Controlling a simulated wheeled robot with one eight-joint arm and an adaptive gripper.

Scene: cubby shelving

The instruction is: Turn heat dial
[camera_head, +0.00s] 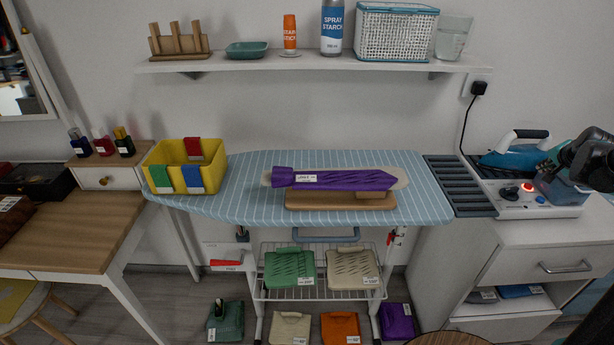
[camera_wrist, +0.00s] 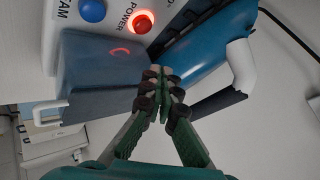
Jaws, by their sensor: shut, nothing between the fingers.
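The steam iron station (camera_head: 535,208) stands on the white cabinet at the right, with a teal iron (camera_head: 510,155) resting on it. A dark round knob (camera_head: 508,193), which looks like the heat dial, is on its front panel beside the lit red power button (camera_head: 528,187). In the wrist view I see the lit power button (camera_wrist: 140,22) and a blue steam button (camera_wrist: 92,10); the dial is not visible there. My gripper (camera_head: 545,170) is shut and empty above the station's bluish water tank (camera_wrist: 105,75), its tips (camera_wrist: 160,77) close to the iron.
A dark slatted rest (camera_head: 460,185) lies left of the station, beside the striped ironing board (camera_head: 245,195). A black cord (camera_head: 465,130) runs up to a wall plug. A shelf (camera_head: 310,65) with a basket and bottles hangs above. The cabinet top right of the station is partly clear.

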